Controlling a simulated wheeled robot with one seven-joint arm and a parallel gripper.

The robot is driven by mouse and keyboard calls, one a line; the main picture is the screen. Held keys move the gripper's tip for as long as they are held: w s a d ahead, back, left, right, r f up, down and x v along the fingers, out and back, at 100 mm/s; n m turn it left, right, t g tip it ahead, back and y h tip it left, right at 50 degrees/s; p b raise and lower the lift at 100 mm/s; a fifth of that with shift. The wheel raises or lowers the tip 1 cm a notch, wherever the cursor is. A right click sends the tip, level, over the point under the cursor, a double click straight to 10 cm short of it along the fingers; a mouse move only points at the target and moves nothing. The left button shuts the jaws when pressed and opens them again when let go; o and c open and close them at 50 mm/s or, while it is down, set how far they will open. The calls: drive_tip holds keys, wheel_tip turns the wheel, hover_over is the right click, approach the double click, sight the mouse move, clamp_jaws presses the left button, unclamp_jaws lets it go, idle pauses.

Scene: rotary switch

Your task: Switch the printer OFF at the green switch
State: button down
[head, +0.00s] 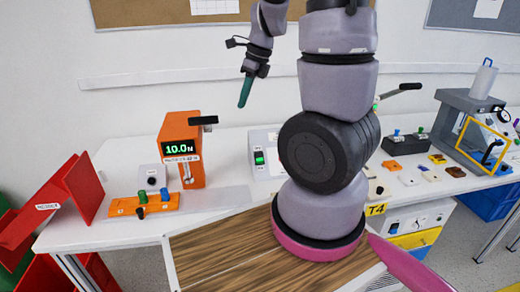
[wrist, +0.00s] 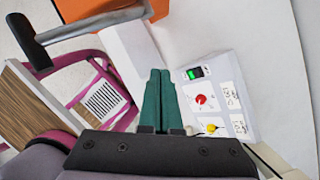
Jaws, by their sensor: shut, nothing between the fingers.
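A white switch box (head: 264,165) stands on the white table, partly hidden behind my arm in the head view. On its face is a black-framed, green-lit switch (head: 259,157). The wrist view shows the same box (wrist: 222,103) to the right of my fingers. There the green-lit part (wrist: 195,73) is near the box's upper left, above a red knob (wrist: 201,100) and a yellow knob (wrist: 212,128). The labels are too small to read. My gripper (head: 241,105) is shut and empty, its teal fingers (wrist: 160,71) pointing down, above and apart from the box.
An orange test stand (head: 182,130) reading 10.0 N stands left of the box. An orange tray (head: 145,205) with green and blue knobs lies before it. A black-handled lever (wrist: 42,45) shows at the wrist view's upper left. Open white tabletop lies right of the box there.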

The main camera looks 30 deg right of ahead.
drive_tip(key=w+d+f+m+g+h, duration=0.1)
drive_tip(key=d+f+m+h, duration=0.2)
drive_tip(key=d+f+m, duration=0.4)
wheel_tip(320, 180, down, 2)
drive_tip(key=m, duration=0.4)
drive_tip(key=shift+w+f+m+g, duration=0.25)
drive_tip(key=shift+w+m+g, duration=0.05)
drive_tip(key=shift+w, duration=0.1)
hover_over(260, 157)
drive_tip(key=s, duration=0.3)
wheel_tip(260, 157, down, 10)
drive_tip(key=shift+w+a+f, duration=0.2)
drive_tip(key=shift+w+f, duration=0.7)
drive_tip(key=shift+f, duration=0.05)
drive_tip(key=shift+w+d+f, duration=0.1)
drive_tip(key=shift+w+f, duration=0.25)
drive_tip(key=shift+w, duration=0.1)
drive_tip(key=shift+w, duration=0.1)
